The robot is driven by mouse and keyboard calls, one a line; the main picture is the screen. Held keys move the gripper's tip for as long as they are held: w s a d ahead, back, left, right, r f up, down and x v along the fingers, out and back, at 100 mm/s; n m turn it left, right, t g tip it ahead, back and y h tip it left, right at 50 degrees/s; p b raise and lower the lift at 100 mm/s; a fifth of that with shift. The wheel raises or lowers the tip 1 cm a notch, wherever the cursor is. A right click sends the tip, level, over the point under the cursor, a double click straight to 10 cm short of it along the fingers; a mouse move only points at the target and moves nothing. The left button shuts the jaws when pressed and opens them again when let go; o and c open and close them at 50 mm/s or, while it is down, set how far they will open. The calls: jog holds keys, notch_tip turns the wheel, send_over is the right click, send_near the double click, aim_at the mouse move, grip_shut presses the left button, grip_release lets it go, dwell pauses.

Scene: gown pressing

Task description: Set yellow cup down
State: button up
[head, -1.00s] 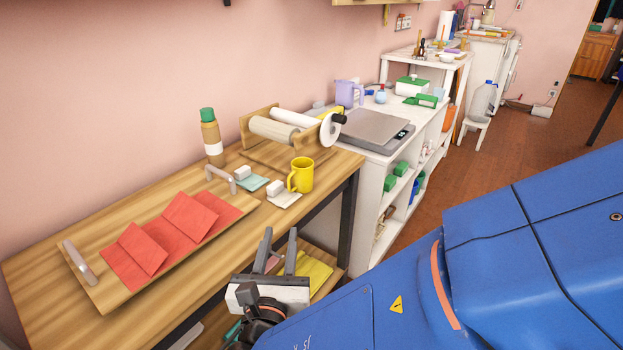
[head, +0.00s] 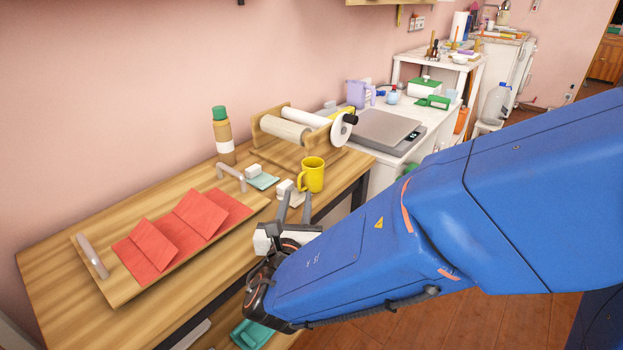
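The yellow cup (head: 312,175) stands upright on the wooden table (head: 205,283), near its right end. Its handle points left. My gripper (head: 295,204) is at the table's front edge, just in front of the cup and slightly to its left in the picture. Its two fingers point toward the cup and are spread apart with nothing seen between them. The cup appears apart from the fingers.
A wooden tray (head: 118,291) with red cloth (head: 190,225) lies left. A green-capped bottle (head: 223,138), a teal pad (head: 263,181) with a white block and a roller stand (head: 270,141) are behind. A grey scale (head: 382,130) sits on the white shelf unit to the right.

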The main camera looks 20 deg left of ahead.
aim_at(299, 183)
jog(key=shift+w+a+r, duration=0.1)
jog(key=shift+w+a, duration=0.15)
jog(key=shift+w, duration=0.6)
jog(key=shift+w+a, duration=0.2)
jog(key=shift+w, duration=0.7)
jog(key=shift+w+a+r, duration=0.1)
jog(key=shift+w+a, duration=0.15)
jog(key=shift+w, duration=0.6)
grip_shut()
